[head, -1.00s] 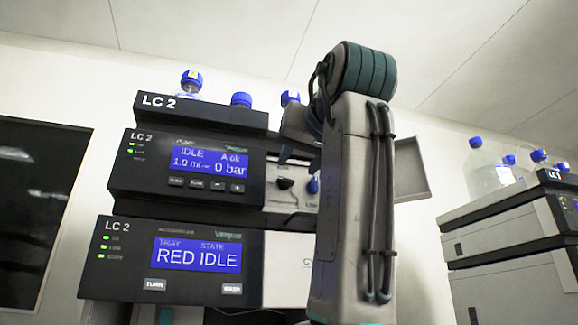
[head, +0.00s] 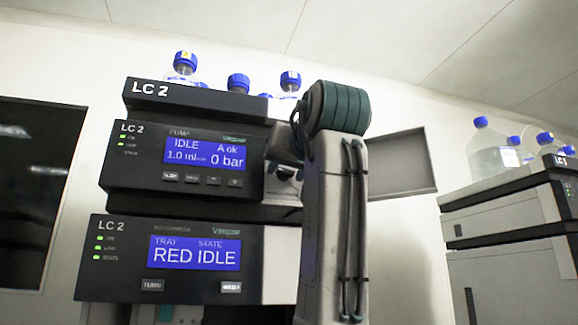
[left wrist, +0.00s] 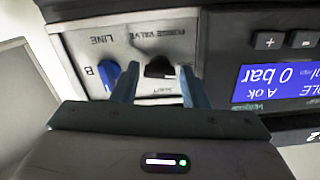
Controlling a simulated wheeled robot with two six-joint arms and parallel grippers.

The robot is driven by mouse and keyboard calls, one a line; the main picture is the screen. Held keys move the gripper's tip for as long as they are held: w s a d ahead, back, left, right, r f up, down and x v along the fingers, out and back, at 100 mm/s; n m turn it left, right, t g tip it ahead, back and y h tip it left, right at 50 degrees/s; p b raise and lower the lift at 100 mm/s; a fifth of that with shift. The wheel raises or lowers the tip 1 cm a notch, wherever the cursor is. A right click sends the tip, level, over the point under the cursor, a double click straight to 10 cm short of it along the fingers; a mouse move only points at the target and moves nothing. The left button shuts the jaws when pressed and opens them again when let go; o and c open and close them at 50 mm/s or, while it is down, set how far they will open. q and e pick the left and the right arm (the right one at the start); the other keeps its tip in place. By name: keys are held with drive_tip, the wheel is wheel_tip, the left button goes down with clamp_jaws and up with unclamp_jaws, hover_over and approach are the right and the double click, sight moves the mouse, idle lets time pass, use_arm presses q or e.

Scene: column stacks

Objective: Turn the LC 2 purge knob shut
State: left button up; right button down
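The LC 2 pump module (head: 120,175) shows in the head view, with IDLE and 0 bar on its blue screen. In the left wrist view, which is upside down, the black purge knob (left wrist: 158,70) sits on the pale panel marked PURGE VALVE. My left gripper (left wrist: 158,78) is open, with one finger on each side of the knob. I cannot tell whether the fingers touch it. In the head view, my left gripper (head: 283,155) is partly behind my arm and covers the knob. The right gripper is not in view.
A blue LINE knob (left wrist: 107,76) is close beside one finger. Blue-capped bottles (head: 186,63) stand on top of the stack. The tray module (head: 120,262) is below the pump. A grey open panel (head: 402,163) sticks out to the right. Another stack (head: 500,225) stands further right.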

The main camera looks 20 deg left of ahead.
use_arm(q)
drive_tip(key=c, duration=0.7)
